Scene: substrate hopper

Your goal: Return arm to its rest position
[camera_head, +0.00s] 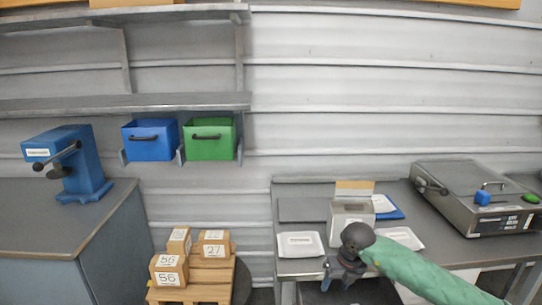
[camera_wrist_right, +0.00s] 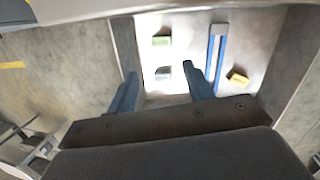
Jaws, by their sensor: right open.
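My right arm, in a green sleeve (camera_head: 430,268), comes in from the lower right in the head view. Its gripper (camera_head: 341,284) points down at the front edge of the right-hand table (camera_head: 450,245). In the right wrist view the two blue fingers of the right gripper (camera_wrist_right: 163,82) stand wide apart with nothing between them. Below them lies a bright white surface with a small green item (camera_wrist_right: 161,41), a blue-edged bar (camera_wrist_right: 216,50) and a small yellow item (camera_wrist_right: 238,78). My left arm and gripper are not in view.
A grey box (camera_head: 345,212) and white trays (camera_head: 300,244) stand close to the right gripper. A metal machine (camera_head: 470,200) is at the right. Numbered boxes (camera_head: 168,270) sit on a wooden stand at lower left. A blue bin (camera_head: 150,140) and green bin (camera_head: 209,140) hang below the shelf.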

